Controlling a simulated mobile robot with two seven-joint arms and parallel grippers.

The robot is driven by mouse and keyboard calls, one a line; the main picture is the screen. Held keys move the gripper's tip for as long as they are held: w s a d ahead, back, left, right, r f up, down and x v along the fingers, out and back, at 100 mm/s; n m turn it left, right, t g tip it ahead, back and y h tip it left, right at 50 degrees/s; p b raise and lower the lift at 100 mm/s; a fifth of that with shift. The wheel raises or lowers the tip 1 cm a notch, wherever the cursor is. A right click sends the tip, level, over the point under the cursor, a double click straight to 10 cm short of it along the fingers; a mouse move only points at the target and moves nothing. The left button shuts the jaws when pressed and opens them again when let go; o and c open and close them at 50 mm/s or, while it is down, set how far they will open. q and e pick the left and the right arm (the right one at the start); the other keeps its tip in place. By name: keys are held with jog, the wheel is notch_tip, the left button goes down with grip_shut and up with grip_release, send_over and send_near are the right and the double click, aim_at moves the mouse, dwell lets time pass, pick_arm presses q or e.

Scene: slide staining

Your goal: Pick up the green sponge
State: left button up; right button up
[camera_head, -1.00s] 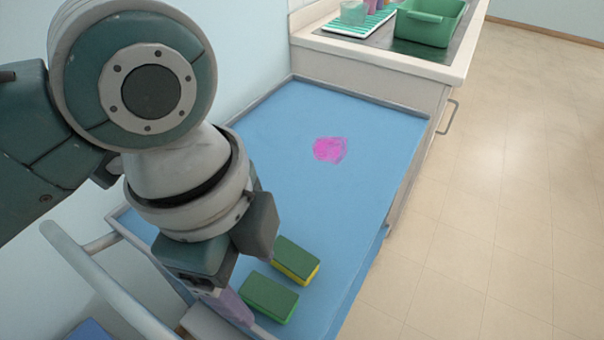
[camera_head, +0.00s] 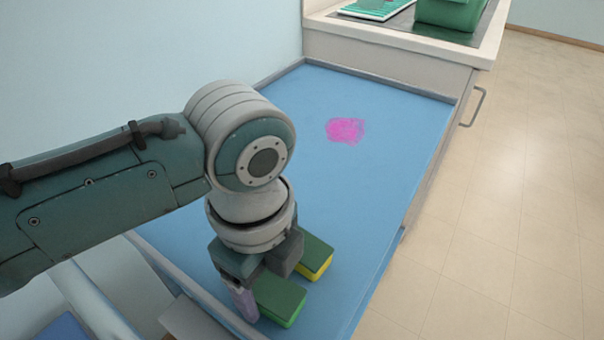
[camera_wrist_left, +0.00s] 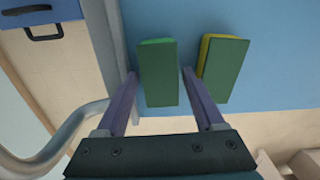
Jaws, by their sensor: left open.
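The green sponge (camera_head: 281,300), with a dark green top and bright green side, lies on the blue surface near its front. In the left wrist view it (camera_wrist_left: 158,85) lies between the two finger tips. My left gripper (camera_wrist_left: 159,74) is open and points down at it, with one finger on each side. In the head view one purple finger shows left of the sponge; the other is hidden. I cannot tell whether the fingers touch the sponge. My right gripper is not in view.
A yellow sponge with a dark green top (camera_head: 318,258) lies close behind the green one, just outside the right finger (camera_wrist_left: 222,68) in the wrist view. A pink stain (camera_head: 345,130) marks the blue surface (camera_head: 375,180). A green bin (camera_head: 448,14) stands on the far counter.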

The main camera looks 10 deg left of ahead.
aim_at(267, 287)
pick_arm(q)
jog(key=shift+f, duration=0.65)
jog(key=c, duration=1.1)
jog(key=shift+r, duration=0.1)
notch_tip(267, 287, up, 20)
jog(key=p, duration=0.5)
jog(key=shift+p, duration=0.35)
